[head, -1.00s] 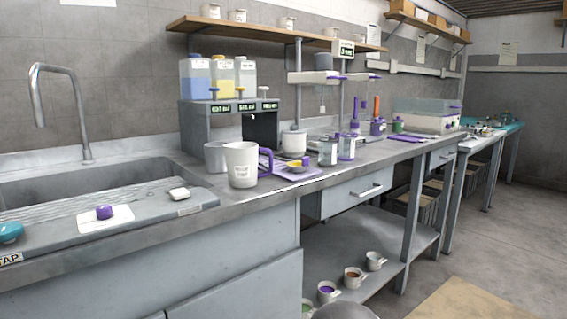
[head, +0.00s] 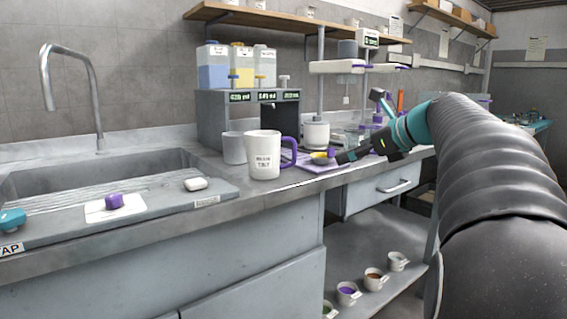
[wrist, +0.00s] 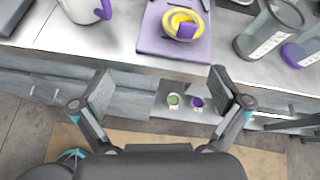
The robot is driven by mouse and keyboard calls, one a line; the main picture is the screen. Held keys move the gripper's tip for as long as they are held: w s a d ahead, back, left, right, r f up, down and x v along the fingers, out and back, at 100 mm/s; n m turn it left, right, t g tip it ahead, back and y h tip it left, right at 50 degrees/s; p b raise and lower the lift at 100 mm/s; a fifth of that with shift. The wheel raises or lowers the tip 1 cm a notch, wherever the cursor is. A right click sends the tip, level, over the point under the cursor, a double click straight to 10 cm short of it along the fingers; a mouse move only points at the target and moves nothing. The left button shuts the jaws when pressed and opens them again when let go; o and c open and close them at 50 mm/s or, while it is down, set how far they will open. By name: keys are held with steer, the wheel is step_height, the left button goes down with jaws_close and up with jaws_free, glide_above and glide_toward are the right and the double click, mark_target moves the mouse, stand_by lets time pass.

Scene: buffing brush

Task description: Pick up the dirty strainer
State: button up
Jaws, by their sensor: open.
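What looks like the dirty strainer (wrist: 183,24) is a small round thing with a yellow rim and a purple part. It lies on a purple mat (wrist: 158,46) on the steel counter. In the head view the strainer (head: 322,158) sits just right of the large white mug. My gripper (wrist: 163,90) is open and empty, its two fingers wide apart, with the strainer beyond them at the top of the wrist view. In the head view my gripper (head: 345,157) shows dark beside the strainer, reaching in from the right. I cannot tell the exact gap.
A white mug (head: 263,156) with a purple handle stands left of the mat, with a grey cup (head: 234,148) behind it. Clear containers (wrist: 268,28) stand right of the mat. A dispenser (head: 248,118) stands behind. Small cups (head: 348,293) sit on the lower shelf.

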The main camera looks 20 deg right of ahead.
mark_target(330, 152)
steer(key=w+f, duration=0.1)
steer(key=w, duration=0.3)
steer(key=w+a+f+m, duration=0.1)
steer(key=w, duration=0.3)
steer(key=w+f+m+t+b, duration=0.1)
steer(key=w, duration=0.3)
steer(key=shift+w+a+f, duration=0.3)
steer(key=shift+c, duration=0.2)
steer(key=c, duration=1)
